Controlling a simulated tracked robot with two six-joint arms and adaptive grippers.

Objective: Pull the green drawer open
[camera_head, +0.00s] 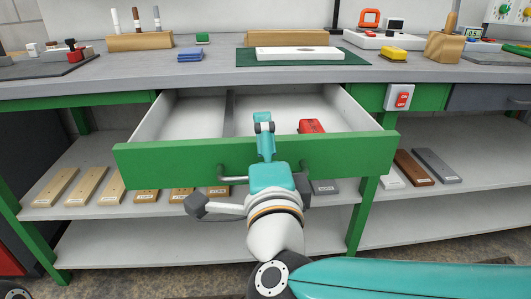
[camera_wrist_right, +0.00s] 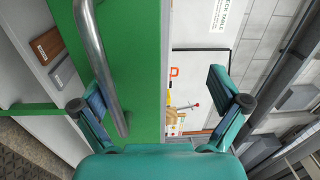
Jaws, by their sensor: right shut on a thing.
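The green drawer (camera_head: 340,155) stands pulled out from under the workbench, with its pale inside showing from above. A red object (camera_head: 311,126) lies in it at the right. The bar handle (camera_head: 231,179) on its front is partly hidden by my right gripper (camera_head: 264,148). In the right wrist view the metal handle (camera_wrist_right: 97,62) runs along the green front (camera_wrist_right: 138,60), near one finger of the right gripper (camera_wrist_right: 162,105). The other finger is past the front's top edge. The fingers are apart, with the drawer front between them. The exact contact is hidden. My left gripper is not in view.
The grey bench top (camera_head: 120,70) carries a green mat (camera_head: 245,58) with a white board, a yellow block (camera_head: 394,53) and wooden racks. A red switch box (camera_head: 399,97) is right of the drawer. Boards lie on the shelf (camera_head: 110,203) below.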

